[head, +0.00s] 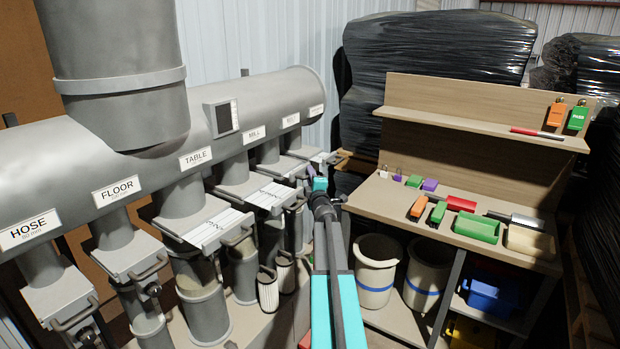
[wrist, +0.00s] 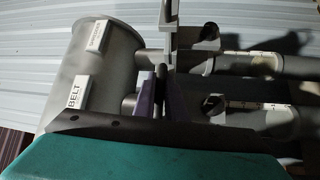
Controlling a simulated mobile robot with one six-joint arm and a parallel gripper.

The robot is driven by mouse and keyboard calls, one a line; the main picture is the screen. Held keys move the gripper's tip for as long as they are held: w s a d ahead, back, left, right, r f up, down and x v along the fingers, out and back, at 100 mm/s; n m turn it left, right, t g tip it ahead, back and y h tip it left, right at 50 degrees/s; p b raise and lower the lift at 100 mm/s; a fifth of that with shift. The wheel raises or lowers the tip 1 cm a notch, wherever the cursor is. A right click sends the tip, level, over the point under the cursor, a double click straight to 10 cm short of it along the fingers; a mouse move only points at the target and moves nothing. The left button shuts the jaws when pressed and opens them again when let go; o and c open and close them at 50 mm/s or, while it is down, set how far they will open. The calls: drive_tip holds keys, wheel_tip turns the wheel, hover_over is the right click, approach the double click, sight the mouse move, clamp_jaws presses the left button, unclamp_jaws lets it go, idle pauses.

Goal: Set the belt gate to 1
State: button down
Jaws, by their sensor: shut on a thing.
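The belt gate (head: 283,167) is a grey slide plate on the branch pipe under the small label on the grey duct, toward its far end. In the wrist view the BELT label (wrist: 76,92) is readable on the duct. My gripper (head: 319,184) is at the front of the belt gate, and it also shows in the wrist view (wrist: 153,92) as dark and purple fingers beside the belt branch. It is shut on what looks like the belt gate's handle. The handle is mostly hidden by the fingers, and I cannot read the gate's scale.
The neighbouring mill gate (head: 258,192) and table gate (head: 207,222) stick out with marked plates. The last gate's plate (wrist: 171,35) stands close beyond my gripper. A wooden bench (head: 390,196) with trays and tools stands right, with white buckets (head: 376,270) below.

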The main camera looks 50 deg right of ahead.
drive_tip(key=shift+a, duration=0.15)
drive_tip(key=c, duration=2.1)
unclamp_jaws()
drive_tip(key=shift+s+f, duration=0.1)
drive_tip(key=shift+s, duration=0.05)
drive_tip(key=b+v, duration=0.2)
drive_tip(key=v, duration=1.1)
drive_tip(key=shift+s+b, duration=0.25)
drive_tip(key=shift+b, duration=0.05)
drive_tip(key=shift+w+a+f, duration=0.1)
drive_tip(key=shift+a, duration=0.05)
